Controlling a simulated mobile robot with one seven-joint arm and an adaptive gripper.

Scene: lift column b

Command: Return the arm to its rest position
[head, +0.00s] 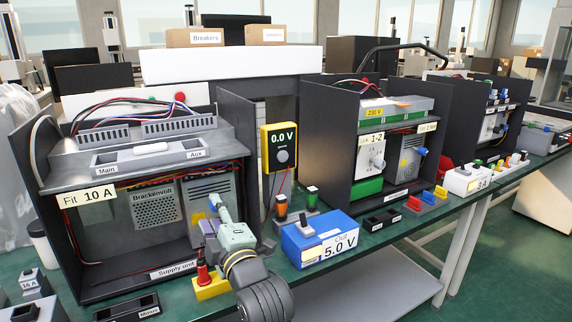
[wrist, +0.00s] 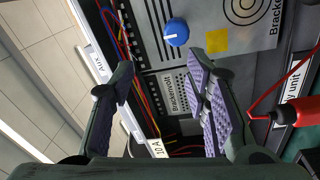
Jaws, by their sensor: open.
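My gripper (head: 212,230) is at the front of the left black cabinet, before the supply unit (head: 155,207) with its Brackenvolt label. In the wrist view my gripper (wrist: 165,88) has its two purple-padded fingers wide apart, with nothing between them. The supply unit's grey face and its blue knob (wrist: 176,32) lie beyond the fingers. The knob also shows in the head view (head: 214,201), just above the fingers. My arm bends up from the lower edge of the head view and hides part of the bench front.
A red plug (wrist: 297,112) on a yellow block (head: 212,288) stands close by the gripper. A blue 5.0 V box (head: 318,240) sits to the right. A yellow meter (head: 280,148) reads 0.0 V. Black cabinet walls (head: 245,130) flank the unit.

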